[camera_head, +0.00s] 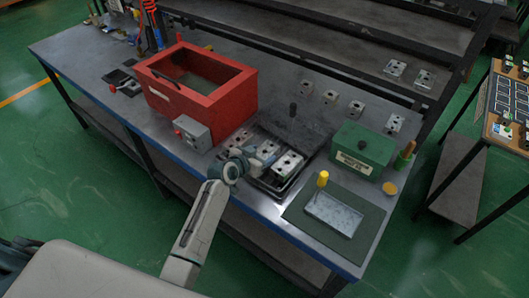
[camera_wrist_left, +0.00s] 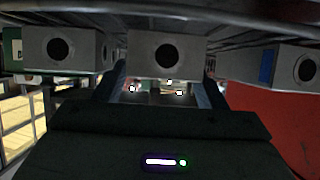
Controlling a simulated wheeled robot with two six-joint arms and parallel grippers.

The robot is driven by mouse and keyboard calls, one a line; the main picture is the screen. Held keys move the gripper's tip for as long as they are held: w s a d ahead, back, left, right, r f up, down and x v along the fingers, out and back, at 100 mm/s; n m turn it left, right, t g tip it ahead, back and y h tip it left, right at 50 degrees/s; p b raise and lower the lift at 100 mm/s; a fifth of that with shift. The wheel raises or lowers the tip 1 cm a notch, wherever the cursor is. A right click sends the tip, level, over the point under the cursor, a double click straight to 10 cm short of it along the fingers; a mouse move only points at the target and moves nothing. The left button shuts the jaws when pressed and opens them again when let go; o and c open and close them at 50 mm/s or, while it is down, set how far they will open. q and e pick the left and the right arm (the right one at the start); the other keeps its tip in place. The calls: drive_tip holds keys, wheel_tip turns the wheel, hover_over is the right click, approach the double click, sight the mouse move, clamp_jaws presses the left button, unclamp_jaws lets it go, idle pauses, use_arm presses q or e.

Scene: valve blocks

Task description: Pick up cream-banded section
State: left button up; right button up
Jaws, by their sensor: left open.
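A row of grey valve sections stands in a dark tray (camera_head: 268,187) on the bench. My left gripper (camera_head: 265,157) reaches over this row from the front and hides part of it. In the left wrist view, which looks upside down, my left gripper (camera_wrist_left: 165,85) is open, with its fingers on either side of the middle section (camera_wrist_left: 168,56). Another section (camera_wrist_left: 60,50) is on the left, and one with a blue band (camera_wrist_left: 288,66) is on the right. I cannot make out a cream band on any section. My right gripper is out of view.
A red open box (camera_head: 200,105) and a grey control box (camera_head: 193,133) stand left of the tray. A green box (camera_head: 362,150) and a green mat (camera_head: 300,214) with a metal plate (camera_head: 334,214) and yellow-topped tool (camera_head: 322,180) are on the right. Several loose blocks stand behind.

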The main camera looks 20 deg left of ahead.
sight(268, 148)
use_arm(q)
drive_tip(key=shift+x, duration=1.35)
drive_tip(key=c, duration=1.1)
drive_tip(key=shift+r, duration=0.1)
